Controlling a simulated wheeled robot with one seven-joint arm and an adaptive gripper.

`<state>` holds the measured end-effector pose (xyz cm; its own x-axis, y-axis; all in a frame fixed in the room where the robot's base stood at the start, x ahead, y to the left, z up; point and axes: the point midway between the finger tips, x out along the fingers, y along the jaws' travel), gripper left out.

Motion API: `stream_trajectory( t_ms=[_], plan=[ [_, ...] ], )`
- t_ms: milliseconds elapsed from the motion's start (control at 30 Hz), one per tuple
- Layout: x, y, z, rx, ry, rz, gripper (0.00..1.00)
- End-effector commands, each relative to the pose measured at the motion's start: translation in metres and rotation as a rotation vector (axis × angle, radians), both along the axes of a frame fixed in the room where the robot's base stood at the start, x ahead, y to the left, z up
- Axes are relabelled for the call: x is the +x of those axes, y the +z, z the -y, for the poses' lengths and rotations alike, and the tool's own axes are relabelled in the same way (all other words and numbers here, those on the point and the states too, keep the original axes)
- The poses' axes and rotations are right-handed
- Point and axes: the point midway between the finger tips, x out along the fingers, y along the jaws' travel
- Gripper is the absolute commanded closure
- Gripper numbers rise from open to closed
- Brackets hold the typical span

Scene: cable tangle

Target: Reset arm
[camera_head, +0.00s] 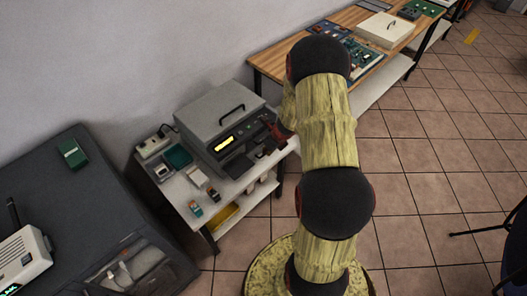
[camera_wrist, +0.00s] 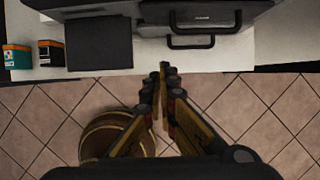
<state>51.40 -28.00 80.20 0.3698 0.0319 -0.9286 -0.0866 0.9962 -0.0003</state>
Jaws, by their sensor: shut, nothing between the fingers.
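My gripper (camera_wrist: 163,72) is shut and empty in the wrist view, with its fingertips together near the front edge of the white table (camera_wrist: 275,47). In the head view my arm rises in the middle and its end reaches left to the right side of the grey machine (camera_head: 222,118). The fingers are small and dark there. In the wrist view the machine (camera_wrist: 250,18) stands just beyond the fingertips, with a dark handle on its front. I cannot tell whether the fingertips touch anything.
Small boxes (camera_wrist: 17,57) stand on the white table, left of the machine. A power strip (camera_head: 154,144) lies at its back left. A dark cabinet (camera_head: 95,215) stands at the left. A wooden workbench (camera_head: 270,62) with circuit boards is behind my arm. Tiled floor (camera_head: 440,185) is open at the right.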

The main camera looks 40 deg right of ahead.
Motion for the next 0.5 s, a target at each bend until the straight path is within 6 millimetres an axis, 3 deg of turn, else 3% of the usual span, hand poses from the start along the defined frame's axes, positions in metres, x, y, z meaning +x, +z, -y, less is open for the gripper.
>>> stream_trajectory(
  t_ms=[367, 500],
  plan=[
    [-0.0024, 0.0046, -0.0001, -0.006, 0.018, 0.001, 1.0],
    [-0.0023, 0.0051, -0.009, -0.027, 0.159, 0.008, 1.0]
  ],
)
